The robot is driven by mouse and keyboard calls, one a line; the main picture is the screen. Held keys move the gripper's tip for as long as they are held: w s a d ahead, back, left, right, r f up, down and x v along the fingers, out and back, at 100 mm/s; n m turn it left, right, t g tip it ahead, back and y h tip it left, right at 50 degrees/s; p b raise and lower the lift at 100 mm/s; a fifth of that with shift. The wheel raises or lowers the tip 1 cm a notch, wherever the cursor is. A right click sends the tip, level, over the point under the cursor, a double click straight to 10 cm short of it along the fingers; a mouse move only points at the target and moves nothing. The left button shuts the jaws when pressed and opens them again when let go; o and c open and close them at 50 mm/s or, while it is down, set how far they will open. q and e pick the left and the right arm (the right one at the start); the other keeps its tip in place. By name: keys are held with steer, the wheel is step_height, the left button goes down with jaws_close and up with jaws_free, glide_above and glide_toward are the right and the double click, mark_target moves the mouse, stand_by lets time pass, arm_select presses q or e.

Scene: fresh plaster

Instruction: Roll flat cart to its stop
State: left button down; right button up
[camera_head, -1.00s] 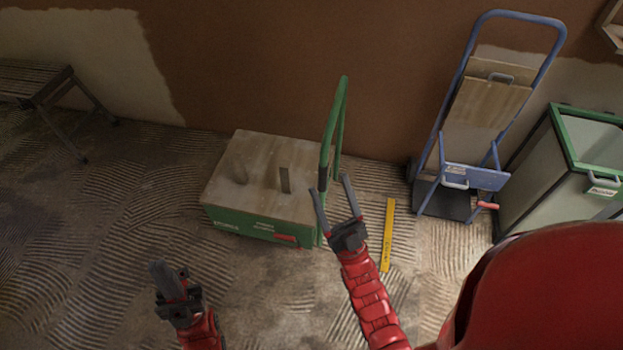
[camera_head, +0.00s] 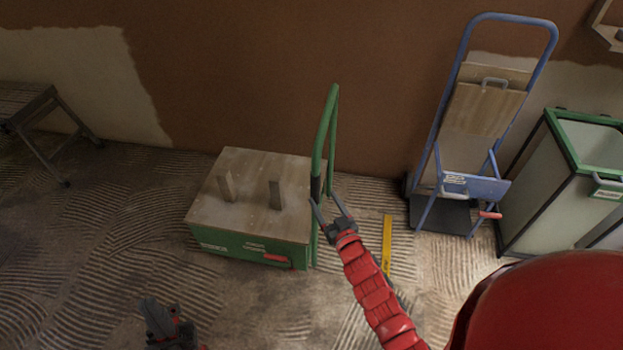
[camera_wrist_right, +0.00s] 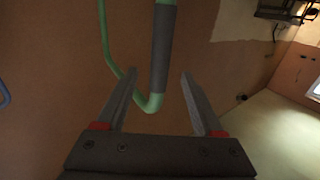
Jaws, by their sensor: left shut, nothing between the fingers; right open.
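The flat cart (camera_head: 245,222) has a wooden top, green sides and a tall green push handle (camera_head: 325,135) at its right end. A red lever (camera_head: 276,258) sits on its front side. My right gripper (camera_head: 328,208) is open at the lower part of the handle. In the right wrist view the green handle with its dark grip sleeve (camera_wrist_right: 163,50) stands beyond and between the open fingers (camera_wrist_right: 157,90); I cannot tell whether they touch it. My left gripper (camera_head: 155,312) is shut and empty, low at the front left, apart from the cart.
A yellow strip (camera_head: 387,245) lies on the ridged floor right of the cart. A blue hand truck (camera_head: 437,125) with boards stands further right, beside a green-framed bin (camera_head: 545,195). A bench (camera_head: 30,105) stands at the far left. Floor left of the cart is clear.

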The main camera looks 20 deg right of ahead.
mark_target(311, 179)
steer(key=w, duration=1)
steer(key=shift+w+a, duration=0.1)
steer(key=shift+a, duration=0.3)
jaws_close()
steer(key=shift+f, duration=0.1)
stand_by(0.7)
